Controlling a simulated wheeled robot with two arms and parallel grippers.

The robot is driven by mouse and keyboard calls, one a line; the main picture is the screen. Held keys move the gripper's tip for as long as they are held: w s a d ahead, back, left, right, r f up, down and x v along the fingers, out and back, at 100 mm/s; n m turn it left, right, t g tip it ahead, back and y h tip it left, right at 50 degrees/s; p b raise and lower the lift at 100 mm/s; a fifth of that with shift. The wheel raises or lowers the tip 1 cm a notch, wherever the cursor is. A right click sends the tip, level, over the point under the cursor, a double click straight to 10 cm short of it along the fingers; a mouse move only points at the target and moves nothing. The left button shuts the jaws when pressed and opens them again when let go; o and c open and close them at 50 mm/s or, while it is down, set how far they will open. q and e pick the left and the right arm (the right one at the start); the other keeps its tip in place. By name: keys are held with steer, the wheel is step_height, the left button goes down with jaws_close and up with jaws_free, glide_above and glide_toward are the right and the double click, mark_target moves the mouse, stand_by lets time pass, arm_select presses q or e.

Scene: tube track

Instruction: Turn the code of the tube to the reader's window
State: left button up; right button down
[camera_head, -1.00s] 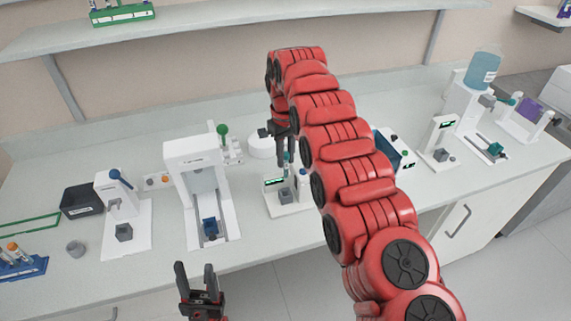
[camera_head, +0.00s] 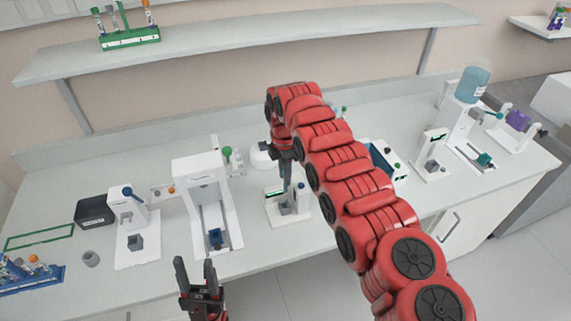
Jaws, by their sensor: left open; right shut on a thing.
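My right gripper (camera_head: 286,180) points down in the middle of the bench, shut on a thin tube that is mostly hidden by the fingers. It is just above a white device (camera_head: 273,214) with a small green-lit display (camera_head: 274,192) and a grey holder block (camera_head: 287,208). This device looks like the reader. I cannot tell whether the tube's lower end is inside the block, nor which way its code faces. My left gripper (camera_head: 196,268) is open and empty, fingers up, in front of the bench's front edge.
A white frame device (camera_head: 198,170) with a blue block (camera_head: 215,238) stands left of the reader. A similar display device (camera_head: 432,150) stands to the right.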

mark_target(285, 192)
steer(key=shift+n, duration=0.7)
steer(key=shift+f, duration=0.2)
steer(key=shift+s+a+f, duration=0.1)
steer(key=shift+f, duration=1.05)
steer(key=shift+f+b, duration=0.7)
steer(key=shift+f, duration=0.4)
steer(key=shift+f+b, duration=0.1)
steer(key=shift+b, duration=0.35)
steer(key=shift+f+b, duration=0.1)
steer(key=shift+b, duration=0.25)
steer(key=shift+f, duration=0.1)
